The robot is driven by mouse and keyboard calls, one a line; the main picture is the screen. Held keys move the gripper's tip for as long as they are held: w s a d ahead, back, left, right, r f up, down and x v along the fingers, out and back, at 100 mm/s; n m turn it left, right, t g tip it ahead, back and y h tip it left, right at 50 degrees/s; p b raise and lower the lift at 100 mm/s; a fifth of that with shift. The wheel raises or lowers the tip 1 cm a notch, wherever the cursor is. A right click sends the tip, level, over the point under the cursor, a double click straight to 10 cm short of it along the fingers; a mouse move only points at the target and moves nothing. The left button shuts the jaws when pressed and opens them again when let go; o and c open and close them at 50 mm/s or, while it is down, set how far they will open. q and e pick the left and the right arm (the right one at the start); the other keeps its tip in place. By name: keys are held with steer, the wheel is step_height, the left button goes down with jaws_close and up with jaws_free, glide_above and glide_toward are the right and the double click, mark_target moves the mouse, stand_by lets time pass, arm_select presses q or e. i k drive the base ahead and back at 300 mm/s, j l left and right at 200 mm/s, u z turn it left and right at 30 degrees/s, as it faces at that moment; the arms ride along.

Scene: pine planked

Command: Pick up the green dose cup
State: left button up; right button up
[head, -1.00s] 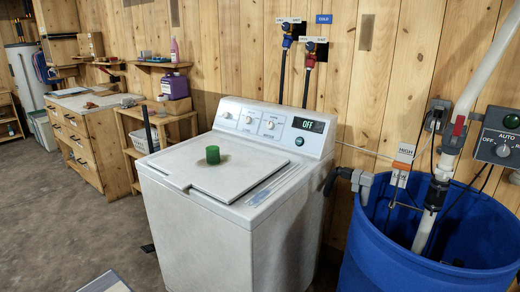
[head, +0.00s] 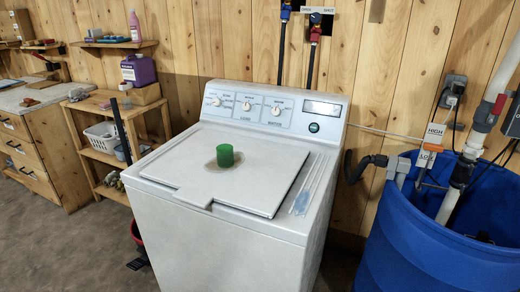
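The green dose cup (head: 225,155) stands on the closed lid (head: 250,191) of the white washing machine (head: 215,240), a little left of the lid's middle. A darker patch shows on the lid around its foot. Neither of my grippers shows in the head view.
A blue barrel (head: 415,240) with pipes stands at the right. A wooden shelf unit (head: 105,165) with a white basket (head: 104,136) stands at the left. Floor shows at the lower left.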

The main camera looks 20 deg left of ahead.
mark_target(225, 158)
steer(key=j+z, duration=0.25)
steer(key=j, duration=0.45)
steer(key=k+j+z, duration=0.15)
steer(key=j+z, duration=0.15)
steer(key=j, duration=0.4)
